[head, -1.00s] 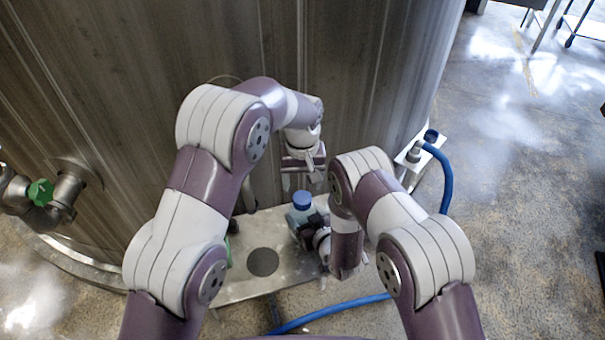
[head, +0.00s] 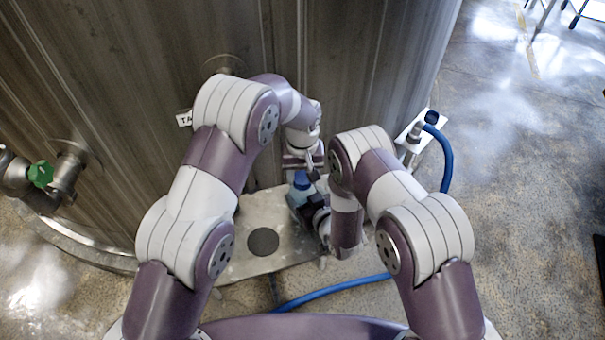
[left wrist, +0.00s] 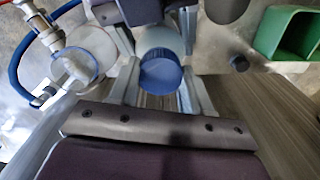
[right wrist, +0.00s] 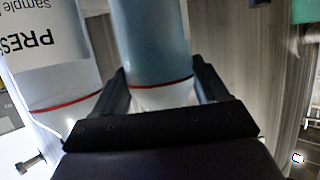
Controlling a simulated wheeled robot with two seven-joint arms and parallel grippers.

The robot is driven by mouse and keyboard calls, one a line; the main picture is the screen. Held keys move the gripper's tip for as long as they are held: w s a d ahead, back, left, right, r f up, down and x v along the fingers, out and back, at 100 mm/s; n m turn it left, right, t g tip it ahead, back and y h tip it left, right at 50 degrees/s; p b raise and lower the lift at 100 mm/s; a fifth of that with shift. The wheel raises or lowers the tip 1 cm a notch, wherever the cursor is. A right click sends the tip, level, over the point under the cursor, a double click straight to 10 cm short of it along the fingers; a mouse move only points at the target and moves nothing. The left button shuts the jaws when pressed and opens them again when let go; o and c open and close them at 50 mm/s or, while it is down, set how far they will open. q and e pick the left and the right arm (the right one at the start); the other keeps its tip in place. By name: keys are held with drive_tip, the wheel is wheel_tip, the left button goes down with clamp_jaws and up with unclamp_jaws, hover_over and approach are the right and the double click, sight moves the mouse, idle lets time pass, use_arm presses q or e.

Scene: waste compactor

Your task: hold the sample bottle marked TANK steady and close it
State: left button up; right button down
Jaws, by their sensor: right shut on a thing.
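My left gripper (left wrist: 159,85) is open, with one finger on each side of the cap and small gaps showing. How far the cap is threaded cannot be seen.
A second bottle with a PRES label (right wrist: 35,50) stands close beside the held one. A green container (left wrist: 290,35) is at the left wrist view's upper right. The steel tank wall (head: 340,70) rises close behind. The metal plate (head: 240,225) has bare room left of the bottle.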

use_arm(q)
drive_tip(key=shift+m, duration=1)
drive_tip(key=o, duration=1.2)
drive_tip(key=shift+o, duration=0.2)
drive_tip(key=shift+r, duration=0.1)
wheel_tip(320, 180, up, 7)
drive_tip(key=shift+r, duration=0.2)
use_arm(e)
unclamp_jaws()
use_arm(q)
drive_tip(key=shift+f+b, duration=0.45)
use_arm(e)
drive_tip(key=v, duration=1.2)
drive_tip(key=shift+s+d, duration=0.2)
drive_tip(key=shift+s, duration=0.1)
